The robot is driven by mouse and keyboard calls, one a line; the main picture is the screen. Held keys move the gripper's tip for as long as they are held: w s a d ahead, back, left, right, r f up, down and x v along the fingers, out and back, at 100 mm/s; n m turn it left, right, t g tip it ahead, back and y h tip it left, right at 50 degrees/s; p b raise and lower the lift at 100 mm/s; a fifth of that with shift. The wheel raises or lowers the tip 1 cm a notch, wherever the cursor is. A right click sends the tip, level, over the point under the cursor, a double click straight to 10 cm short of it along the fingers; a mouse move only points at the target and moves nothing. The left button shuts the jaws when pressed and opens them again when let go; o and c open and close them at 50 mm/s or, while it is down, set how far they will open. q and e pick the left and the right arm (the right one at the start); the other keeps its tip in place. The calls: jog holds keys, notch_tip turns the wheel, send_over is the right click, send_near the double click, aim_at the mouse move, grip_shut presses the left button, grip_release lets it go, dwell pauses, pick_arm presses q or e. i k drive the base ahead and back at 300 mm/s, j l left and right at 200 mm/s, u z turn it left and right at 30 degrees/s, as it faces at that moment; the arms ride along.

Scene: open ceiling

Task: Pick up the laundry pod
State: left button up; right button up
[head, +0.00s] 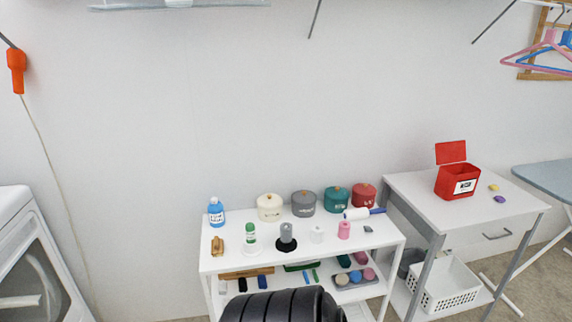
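Two small items lie on the white side table (418,197) at the right, beside an open red box (457,183) with a white label. One is a yellow piece (493,188) and the other is a purple piece (500,199). Both look like laundry pods, but they are too small to be certain. The inside of the red box is hidden. A black ribbed part of my own body shows at the bottom centre. Neither of my grippers is in view.
A white shelf cart (212,262) holds a blue bottle (216,213), several lidded pots, thread spools and a lint roller (362,213). A white basket (441,286) sits under the side table. A washer stands at the left and an ironing board (549,177) at the right.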

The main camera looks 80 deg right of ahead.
aim_at(499, 198)
jog(key=z, duration=4.2)
jog(key=i+l+z, duration=0.55)
jog(key=i, duration=0.2)
jog(key=i+z, duration=0.25)
jog(key=i, duration=0.15)
jog(key=i+l, duration=0.15)
jog(key=i, duration=0.5)
jog(key=i+l+u, duration=0.1)
jog(key=i, duration=0.55)
